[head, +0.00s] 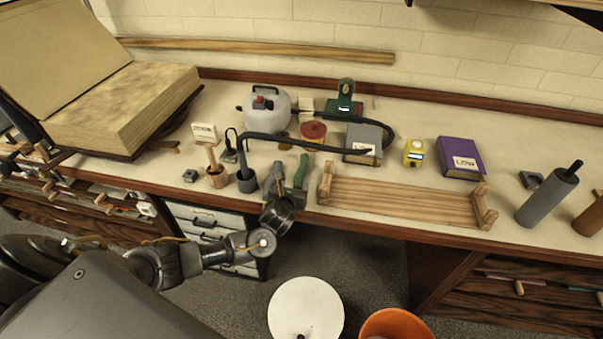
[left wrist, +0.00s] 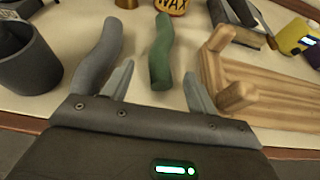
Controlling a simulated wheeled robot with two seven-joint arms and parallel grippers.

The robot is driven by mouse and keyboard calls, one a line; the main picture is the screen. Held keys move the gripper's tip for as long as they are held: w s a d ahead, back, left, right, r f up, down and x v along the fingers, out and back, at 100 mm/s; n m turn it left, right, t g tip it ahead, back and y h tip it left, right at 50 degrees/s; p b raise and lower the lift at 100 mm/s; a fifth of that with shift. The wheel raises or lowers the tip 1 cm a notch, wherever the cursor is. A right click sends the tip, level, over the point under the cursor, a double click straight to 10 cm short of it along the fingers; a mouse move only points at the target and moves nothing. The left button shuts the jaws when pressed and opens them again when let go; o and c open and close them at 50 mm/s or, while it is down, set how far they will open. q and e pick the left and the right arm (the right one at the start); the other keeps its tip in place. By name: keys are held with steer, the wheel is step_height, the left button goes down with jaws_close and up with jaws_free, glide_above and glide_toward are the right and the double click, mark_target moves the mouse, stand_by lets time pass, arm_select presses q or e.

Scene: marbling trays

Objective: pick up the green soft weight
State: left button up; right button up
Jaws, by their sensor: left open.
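The green soft weight (head: 301,171) is a limp, slightly bent tube lying on the bench top. In the left wrist view the green soft weight (left wrist: 161,48) points away from me, with its near end between the tips of my left gripper. A similar grey soft weight (left wrist: 97,55) lies just left of it, and also shows in the head view (head: 279,174). My left gripper (head: 289,193) is at the bench's front edge; its fingers (left wrist: 158,84) are open and empty. I cannot tell from these views whether they touch the weight. My right gripper is not in view.
A wooden rack (head: 400,200) stands close on the right of the green weight. A dark cup (head: 247,182) stands to the left. A yellow device (head: 413,153) and a purple book (head: 461,158) are farther right.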

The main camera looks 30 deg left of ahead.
mark_target(299, 179)
arm_select(q)
steer(key=x, duration=0.5)
steer(key=shift+d+f, duration=0.15)
steer(key=shift+d, duration=0.05)
jaws_close()
steer(key=shift+w+r, duration=0.1)
steer(key=shift+r, duration=0.1)
